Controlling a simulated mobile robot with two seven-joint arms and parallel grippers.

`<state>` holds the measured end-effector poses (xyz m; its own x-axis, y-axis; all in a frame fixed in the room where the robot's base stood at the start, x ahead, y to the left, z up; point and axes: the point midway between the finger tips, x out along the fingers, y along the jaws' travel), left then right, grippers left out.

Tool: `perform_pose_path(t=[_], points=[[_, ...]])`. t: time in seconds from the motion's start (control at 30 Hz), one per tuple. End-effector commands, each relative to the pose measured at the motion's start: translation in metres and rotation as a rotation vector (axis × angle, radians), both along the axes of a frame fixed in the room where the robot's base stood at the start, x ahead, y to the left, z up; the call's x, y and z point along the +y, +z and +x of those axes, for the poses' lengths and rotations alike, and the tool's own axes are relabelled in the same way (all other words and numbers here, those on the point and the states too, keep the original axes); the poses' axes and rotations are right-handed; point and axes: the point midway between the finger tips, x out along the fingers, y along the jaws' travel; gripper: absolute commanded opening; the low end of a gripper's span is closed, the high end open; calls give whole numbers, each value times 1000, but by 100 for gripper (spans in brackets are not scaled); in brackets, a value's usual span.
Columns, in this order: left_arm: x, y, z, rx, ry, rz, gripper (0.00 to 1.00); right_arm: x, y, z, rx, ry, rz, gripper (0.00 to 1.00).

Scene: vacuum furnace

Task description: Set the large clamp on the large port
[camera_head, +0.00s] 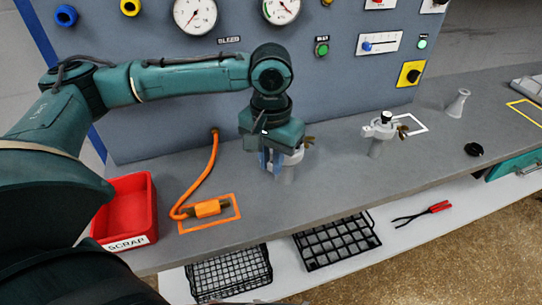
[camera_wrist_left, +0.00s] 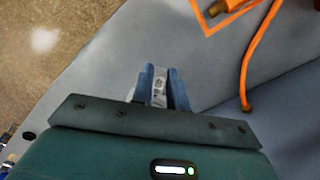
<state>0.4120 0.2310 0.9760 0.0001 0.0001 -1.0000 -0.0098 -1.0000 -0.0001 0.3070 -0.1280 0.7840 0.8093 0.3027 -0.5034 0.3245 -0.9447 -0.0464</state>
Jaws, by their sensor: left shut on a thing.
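My left gripper (camera_head: 272,163) points down at the bench, its blue fingers shut on a light grey clamp (camera_head: 294,157) with a brown wing nut (camera_head: 308,141). The clamp is at the top of a grey port (camera_head: 286,174) that stands upright on the bench. The gripper hides much of both, so I cannot tell whether the clamp is fully seated around the port. In the left wrist view a piece of grey metal (camera_wrist_left: 158,88) shows between the blue fingers. The right gripper is not in view.
A second port (camera_head: 377,149) with a clamp and wing nut stands to the right. A grey cone-shaped fitting (camera_head: 458,104) and black cap (camera_head: 474,149) lie farther right. A red scrap bin (camera_head: 127,209) and orange cable (camera_head: 197,187) are left. The panel (camera_head: 225,75) stands behind.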

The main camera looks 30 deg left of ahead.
Motion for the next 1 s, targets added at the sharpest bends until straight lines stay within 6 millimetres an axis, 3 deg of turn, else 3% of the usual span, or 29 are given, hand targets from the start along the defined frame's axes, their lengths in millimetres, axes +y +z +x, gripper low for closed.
perform_pose_path(t=[0.53,0.57,0.6,0.83,1.0], points=[[0,-1,0,0,0,0,0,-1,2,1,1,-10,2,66],[0,-1,0,0,0,0,18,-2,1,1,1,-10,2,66],[0,-1,0,0,0,0,21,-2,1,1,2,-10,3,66],[0,-1,0,0,0,0,40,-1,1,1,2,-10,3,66],[0,-1,0,0,0,0,41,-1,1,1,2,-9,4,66]])
